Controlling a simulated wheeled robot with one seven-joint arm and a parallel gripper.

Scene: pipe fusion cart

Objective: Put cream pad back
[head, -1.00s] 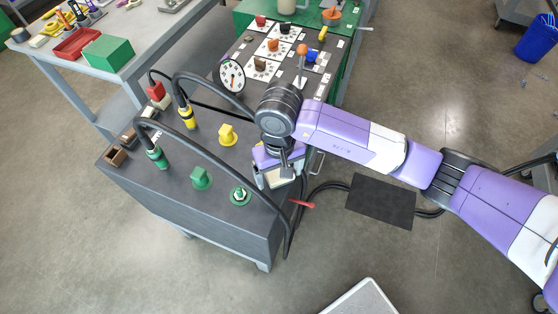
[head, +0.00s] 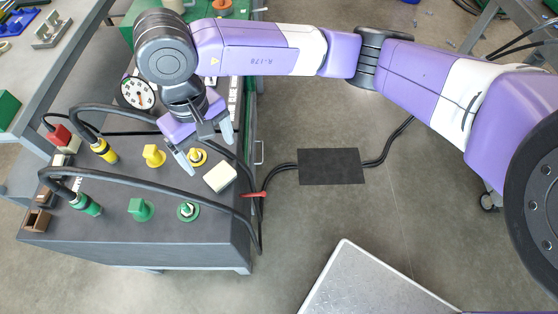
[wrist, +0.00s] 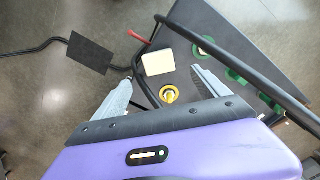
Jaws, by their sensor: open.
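The cream pad (head: 220,176) is a small pale block lying on the dark cart top (head: 115,232), near its right edge. It also shows in the wrist view (wrist: 158,62), ahead of and between the finger directions. My gripper (head: 208,156) is open and empty, with its fingers spread above the cart just behind the pad. In the wrist view the open fingers (wrist: 160,78) show nothing held between them. I cannot tell whether the pad sits in a marked place.
A yellow-ringed socket (head: 198,157) lies beneath my gripper. Yellow (head: 154,156) and green (head: 141,210) blocks and a green-ringed socket (head: 188,212) stand nearby. Black cables loop over the cart top. A red handle (head: 254,194) sticks out at the right edge. A dark mat (head: 331,166) lies on the floor.

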